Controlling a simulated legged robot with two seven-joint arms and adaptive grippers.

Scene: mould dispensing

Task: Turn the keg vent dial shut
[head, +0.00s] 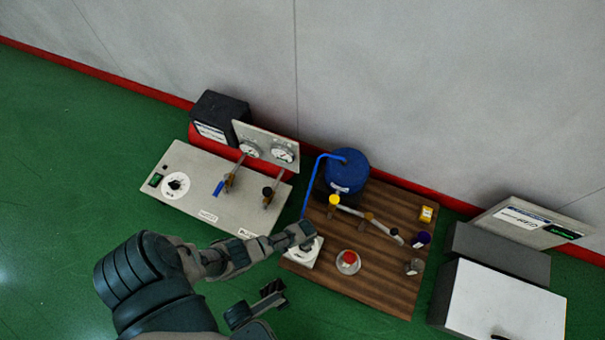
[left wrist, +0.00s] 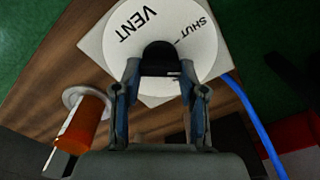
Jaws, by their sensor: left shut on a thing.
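The vent dial (head: 303,257) is a white disc on a square plate at the left edge of the wooden board. In the left wrist view the dial (left wrist: 185,35) shows the words VENT and SHUT around a black knob (left wrist: 160,58). My left gripper (head: 303,236) reaches the dial from the left. In the left wrist view its fingers (left wrist: 160,82) are shut on the black knob, one on each side. The blue keg (head: 346,172) stands at the back of the board. My right gripper (head: 257,303) is low in the head view, apart from the board; its finger gap is unclear.
A blue hose (head: 308,188) runs from the keg down to the dial. A grey panel with gauges (head: 265,148) stands left, a white box (head: 500,305) right.

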